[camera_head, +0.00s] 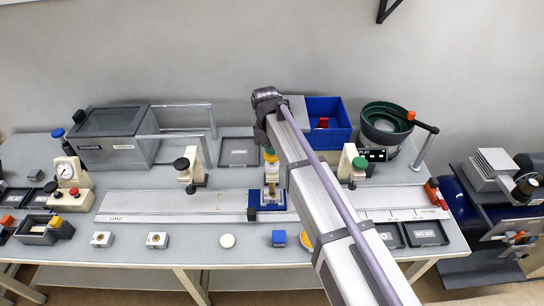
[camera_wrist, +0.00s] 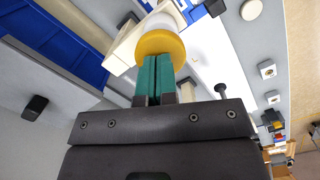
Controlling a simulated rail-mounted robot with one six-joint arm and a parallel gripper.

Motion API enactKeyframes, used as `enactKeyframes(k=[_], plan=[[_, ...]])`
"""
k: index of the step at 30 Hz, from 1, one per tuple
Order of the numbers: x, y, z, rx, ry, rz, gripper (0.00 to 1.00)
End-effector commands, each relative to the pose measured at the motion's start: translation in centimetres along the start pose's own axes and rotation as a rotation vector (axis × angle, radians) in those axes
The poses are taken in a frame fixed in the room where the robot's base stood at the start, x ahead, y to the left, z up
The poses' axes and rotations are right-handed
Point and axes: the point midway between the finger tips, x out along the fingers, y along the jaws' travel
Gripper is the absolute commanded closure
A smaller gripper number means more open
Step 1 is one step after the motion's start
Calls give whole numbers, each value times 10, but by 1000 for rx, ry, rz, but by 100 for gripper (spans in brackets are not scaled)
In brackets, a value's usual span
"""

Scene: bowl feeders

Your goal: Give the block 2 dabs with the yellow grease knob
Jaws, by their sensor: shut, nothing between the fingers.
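The yellow grease knob (camera_wrist: 160,45) is large in the wrist view, on top of a white collar and a cream body. In the head view the yellow knob (camera_head: 271,158) shows left of my arm, partly covered by it. My gripper (camera_wrist: 153,60) is shut and empty, its teal fingertips together at the knob's edge. I cannot tell whether they touch it. Below the knob, a blue fixture (camera_head: 266,208) sits on the white rail; what it holds is unclear.
Cream posts with a black knob (camera_head: 182,164) and a green knob (camera_head: 359,163) stand left and right. A blue bin (camera_head: 327,111) and a green bowl feeder (camera_head: 386,123) are behind. A white disc (camera_head: 227,240) lies at the front. The rail's left part is clear.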

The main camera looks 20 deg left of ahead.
Motion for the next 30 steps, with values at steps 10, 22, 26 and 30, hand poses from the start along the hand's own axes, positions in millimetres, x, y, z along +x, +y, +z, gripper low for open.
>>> enactKeyframes(k=[10,22,26,30], plan=[[24,0,-2,0,0,0,100],[14,1,-19,-1,0,0,100],[9,1,-32,-1,0,0,100],[10,0,-32,0,0,0,100]])
